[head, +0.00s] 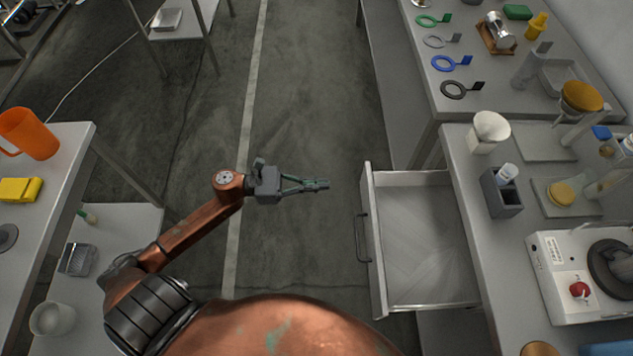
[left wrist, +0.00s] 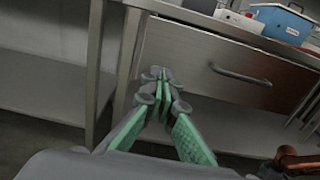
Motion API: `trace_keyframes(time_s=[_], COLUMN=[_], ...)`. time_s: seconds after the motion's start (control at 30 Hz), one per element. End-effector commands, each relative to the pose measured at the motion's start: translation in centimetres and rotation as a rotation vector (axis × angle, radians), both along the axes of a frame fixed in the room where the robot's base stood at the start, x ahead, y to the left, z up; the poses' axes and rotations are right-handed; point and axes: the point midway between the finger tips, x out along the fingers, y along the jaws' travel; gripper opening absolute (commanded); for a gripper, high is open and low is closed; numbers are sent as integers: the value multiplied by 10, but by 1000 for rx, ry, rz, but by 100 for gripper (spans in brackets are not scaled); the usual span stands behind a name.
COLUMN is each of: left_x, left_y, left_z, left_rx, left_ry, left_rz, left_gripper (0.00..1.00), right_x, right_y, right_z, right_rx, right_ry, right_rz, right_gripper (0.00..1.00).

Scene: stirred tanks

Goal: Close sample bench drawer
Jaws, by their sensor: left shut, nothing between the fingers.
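The sample bench drawer (head: 425,240) is pulled open from the bench on the right in the head view and looks empty inside. Its front carries a dark bar handle (head: 361,238). In the left wrist view the drawer front (left wrist: 200,62) with its handle (left wrist: 240,76) faces me. My left gripper (head: 326,185) is shut and empty, left of the drawer front and apart from it in the head view. Its closed green fingers show in the left wrist view (left wrist: 163,85), in front of the drawer front's left part. My right gripper is not in view.
The sample bench (head: 465,200) holds a grey holder (head: 502,195), a white cup (head: 489,130) and a hotplate device (head: 580,275). A farther table (head: 420,60) carries coloured rings. A table with an orange jug (head: 30,133) stands left. The floor between is clear.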

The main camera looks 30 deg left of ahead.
Motion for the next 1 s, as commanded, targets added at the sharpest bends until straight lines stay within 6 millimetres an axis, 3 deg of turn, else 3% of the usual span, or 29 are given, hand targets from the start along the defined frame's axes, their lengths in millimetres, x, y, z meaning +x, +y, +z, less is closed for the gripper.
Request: trace_keyframes(time_s=[0.2, 0.43, 0.7, 1.0], left_x=[26, 45, 51, 51], left_y=[-38, -65, -74, -74], left_z=[2, 1, -1, -1], left_rx=[-2, -3, -1, -2], left_ry=[0, 1, 4, 3], left_rz=[0, 1, 3, 3], left_gripper=[0, 0, 0, 0], right_x=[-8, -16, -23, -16], right_y=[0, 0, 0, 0], right_z=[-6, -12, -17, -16], right_rx=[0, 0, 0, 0], right_ry=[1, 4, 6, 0], right_rz=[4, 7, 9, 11], right_gripper=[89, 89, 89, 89])
